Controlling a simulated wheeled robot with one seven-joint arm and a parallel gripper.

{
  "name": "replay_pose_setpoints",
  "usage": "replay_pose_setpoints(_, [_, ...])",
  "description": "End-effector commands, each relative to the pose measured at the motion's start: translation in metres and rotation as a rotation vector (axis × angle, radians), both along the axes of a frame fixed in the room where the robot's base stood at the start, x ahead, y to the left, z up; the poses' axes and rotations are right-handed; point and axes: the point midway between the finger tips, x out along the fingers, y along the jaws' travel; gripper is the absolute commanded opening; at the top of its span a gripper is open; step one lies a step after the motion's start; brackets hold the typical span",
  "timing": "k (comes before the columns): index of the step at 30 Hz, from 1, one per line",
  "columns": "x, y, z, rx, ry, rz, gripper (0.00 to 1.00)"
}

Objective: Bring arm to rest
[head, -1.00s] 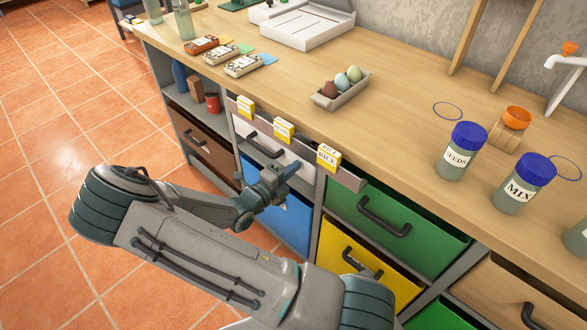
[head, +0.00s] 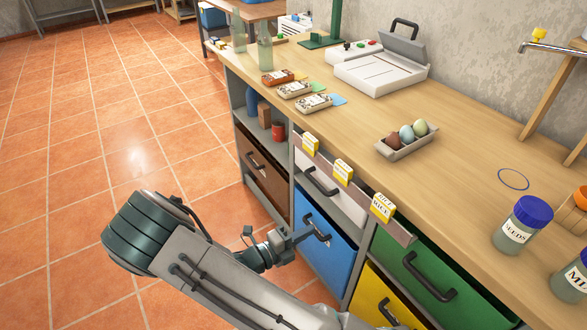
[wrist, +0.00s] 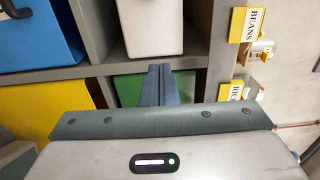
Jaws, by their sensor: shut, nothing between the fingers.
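My gripper (head: 306,234) is in front of the cabinet, beside the blue drawer (head: 326,240) and below the white drawer (head: 331,195) in the head view. My arm is bent, with its elbow over the tiled floor. In the wrist view my gripper (wrist: 158,68) has its two fingers together, with nothing between them. The white drawer front (wrist: 150,28) and a green drawer (wrist: 128,112) show beyond the fingers.
The wooden counter (head: 330,135) holds a tray of eggs (head: 405,142), jars with blue lids (head: 523,225) and a white machine (head: 380,72). Yellow label cards (head: 342,172) stand along its front edge. The tiled floor (head: 90,190) at left is clear.

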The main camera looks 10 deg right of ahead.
Motion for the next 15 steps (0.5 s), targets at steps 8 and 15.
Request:
replay_pose_setpoints(8, [-0.005,-0.008,0.012,0.076,-0.060,-0.065,0.00])
replay_pose_setpoints(15, [-0.031,-0.034,0.053,0.396,-0.365,-0.368,0.00])
